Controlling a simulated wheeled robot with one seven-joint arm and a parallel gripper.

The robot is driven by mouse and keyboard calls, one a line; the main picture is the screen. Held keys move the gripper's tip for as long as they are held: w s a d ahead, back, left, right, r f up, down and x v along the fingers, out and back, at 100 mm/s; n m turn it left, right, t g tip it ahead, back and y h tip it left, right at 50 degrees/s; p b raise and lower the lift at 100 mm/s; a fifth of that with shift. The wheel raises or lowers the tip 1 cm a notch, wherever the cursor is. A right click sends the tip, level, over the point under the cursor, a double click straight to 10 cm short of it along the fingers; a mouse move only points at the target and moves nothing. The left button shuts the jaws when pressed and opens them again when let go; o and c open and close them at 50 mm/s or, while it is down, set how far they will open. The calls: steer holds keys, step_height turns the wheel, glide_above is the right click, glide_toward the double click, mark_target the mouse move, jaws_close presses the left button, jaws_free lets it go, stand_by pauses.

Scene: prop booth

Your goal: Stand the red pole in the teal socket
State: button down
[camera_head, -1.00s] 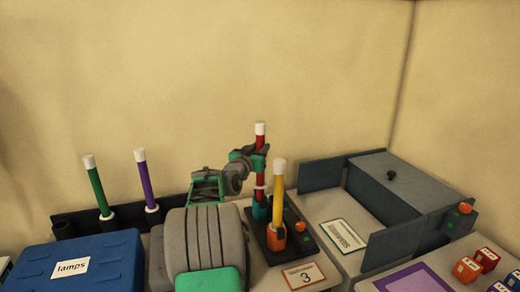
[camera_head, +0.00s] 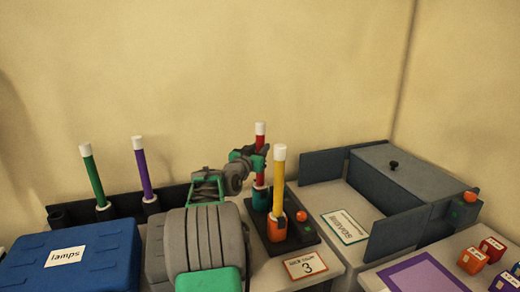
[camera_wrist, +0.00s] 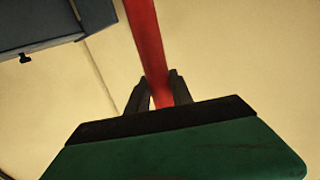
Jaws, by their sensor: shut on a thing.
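The red pole (camera_head: 261,141) with a white tip stands upright at the teal socket (camera_head: 260,199) on a dark base plate, its lower end at the socket's mouth. How deep it sits inside I cannot tell. My gripper (camera_head: 261,160) is shut around the pole above the socket. In the wrist view the red pole (camera_wrist: 148,45) runs up between the fingers of my gripper (camera_wrist: 158,92).
Green (camera_head: 93,175) and purple (camera_head: 142,175) poles stand in a dark rack at the left. A blue lamps box (camera_head: 110,262) sits front left. A grey bin with a lid (camera_head: 415,175) stands right. Small cubes (camera_head: 472,261) lie by a purple-edged mat (camera_head: 400,278).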

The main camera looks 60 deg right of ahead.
steer(key=c, duration=1)
jaws_free()
steer(key=shift+c, duration=0.2)
steer(key=shift+f, duration=0.1)
steer(key=a+b, duration=0.1)
steer(key=a, duration=0.6)
steer(key=shift+s+a, duration=0.25)
steer(key=shift+a, duration=0.15)
